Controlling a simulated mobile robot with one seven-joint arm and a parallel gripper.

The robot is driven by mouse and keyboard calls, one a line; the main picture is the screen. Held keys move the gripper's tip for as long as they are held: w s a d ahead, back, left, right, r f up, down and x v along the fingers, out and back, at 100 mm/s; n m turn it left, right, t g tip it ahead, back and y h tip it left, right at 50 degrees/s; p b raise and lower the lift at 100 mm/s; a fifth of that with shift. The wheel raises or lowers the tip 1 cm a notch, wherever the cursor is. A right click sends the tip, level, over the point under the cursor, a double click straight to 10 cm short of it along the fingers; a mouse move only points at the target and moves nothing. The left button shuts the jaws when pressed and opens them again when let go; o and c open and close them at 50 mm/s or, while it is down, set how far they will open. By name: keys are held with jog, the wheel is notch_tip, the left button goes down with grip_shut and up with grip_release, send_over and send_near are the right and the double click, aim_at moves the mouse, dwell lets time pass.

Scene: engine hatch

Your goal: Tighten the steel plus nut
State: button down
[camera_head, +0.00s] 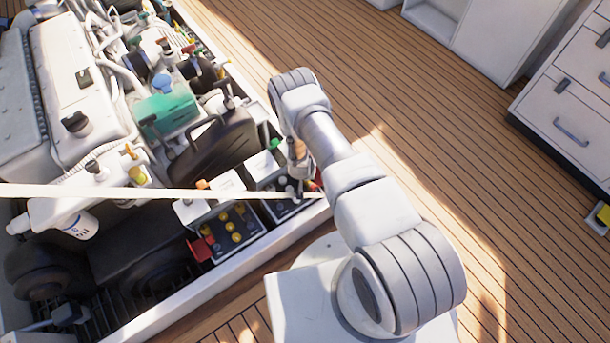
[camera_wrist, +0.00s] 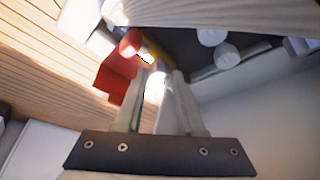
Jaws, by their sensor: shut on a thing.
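My gripper (camera_head: 298,188) reaches down at the right end of the engine bay, over the right-hand battery (camera_head: 262,168). In the wrist view the fingers (camera_wrist: 166,78) are close together around a small bright piece (camera_wrist: 155,86). Glare hides its shape, so I cannot tell whether it is the steel plus nut or a tool. A red block (camera_wrist: 113,82) and a red round cap (camera_wrist: 131,42) lie just left of the fingertips. A yellow part (camera_wrist: 157,52) shows just beyond them. In the head view the fingers and a pale strip hide the nut's place.
The left-hand battery (camera_head: 228,236) has yellow caps and a red terminal clamp (camera_head: 201,249). A pale strip (camera_head: 150,191) crosses the bay up to my gripper. The white bay rim (camera_head: 180,307) runs along the front. Pale round caps (camera_wrist: 212,36) sit right of the fingers. Wooden deck (camera_head: 400,110) is clear.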

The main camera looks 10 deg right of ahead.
jog(key=shift+w, duration=0.1)
jog(key=c, duration=0.5)
grip_release()
jog(key=p+v, duration=0.6)
jog(key=v, duration=1.1)
jog(key=shift+s+r+p, duration=0.1)
jog(key=shift+s+p, duration=0.15)
jog(key=shift+p, duration=0.15)
